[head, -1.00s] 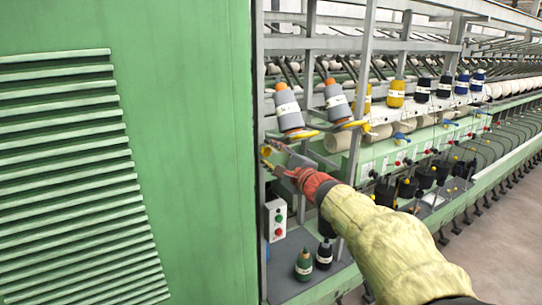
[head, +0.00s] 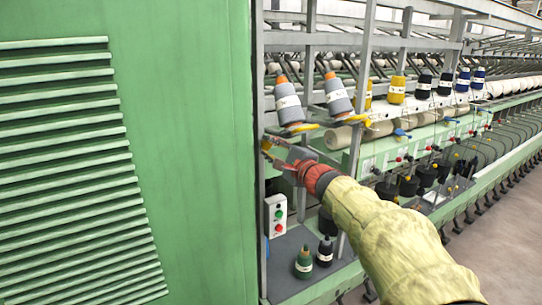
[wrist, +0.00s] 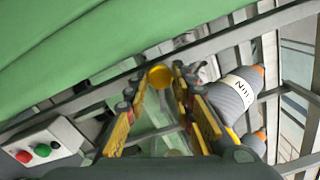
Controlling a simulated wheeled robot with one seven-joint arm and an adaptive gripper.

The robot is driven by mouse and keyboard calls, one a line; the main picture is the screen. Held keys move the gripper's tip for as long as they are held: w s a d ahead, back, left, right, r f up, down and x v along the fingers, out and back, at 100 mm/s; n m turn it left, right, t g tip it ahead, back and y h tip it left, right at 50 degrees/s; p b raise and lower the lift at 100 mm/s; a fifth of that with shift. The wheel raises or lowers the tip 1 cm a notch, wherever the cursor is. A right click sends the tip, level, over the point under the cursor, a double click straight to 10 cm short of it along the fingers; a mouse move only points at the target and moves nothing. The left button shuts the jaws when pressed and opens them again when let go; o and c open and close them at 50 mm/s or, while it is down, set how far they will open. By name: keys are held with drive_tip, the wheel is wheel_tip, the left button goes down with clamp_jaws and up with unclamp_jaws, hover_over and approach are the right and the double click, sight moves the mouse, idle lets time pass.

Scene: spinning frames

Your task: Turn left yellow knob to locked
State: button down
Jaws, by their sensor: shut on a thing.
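The left yellow knob (wrist: 159,76) is a small round yellow disc at the top of the wrist view, between my fingertips. In the head view a small yellow part (head: 266,145) shows by the green panel's edge, at the end of my gripper (head: 275,154). My gripper (wrist: 160,80), with yellow-and-dark fingers, is shut on the knob, one finger on each side. The knob's mounting is mostly hidden, and I cannot read a locked mark.
A white control box (head: 275,216) with red and green buttons is below my gripper. Grey yarn cones (head: 288,101) stand close above right. A large green panel (head: 190,150) fills the left. Green and dark bobbins (head: 304,263) stand on the lower shelf.

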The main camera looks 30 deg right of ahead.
drive_tip(key=shift+f+n+b, duration=0.15)
drive_tip(key=shift+n+b, duration=0.6)
drive_tip(key=shift+b, duration=1.15)
drive_tip(key=shift+f+n+b, duration=0.15)
drive_tip(key=shift+n+b, duration=0.6)
drive_tip(key=shift+b, duration=1.15)
drive_tip(key=shift+r+n+b, duration=0.2)
drive_tip(key=shift+n+b, duration=0.4)
drive_tip(key=shift+b, duration=0.65)
drive_tip(key=shift+r, duration=0.1)
drive_tip(key=c, duration=1.5)
unclamp_jaws()
drive_tip(key=shift+s, duration=0.1)
drive_tip(key=s, duration=1.1)
drive_tip(key=shift+s+d, duration=0.25)
drive_tip(key=shift+s, duration=0.15)
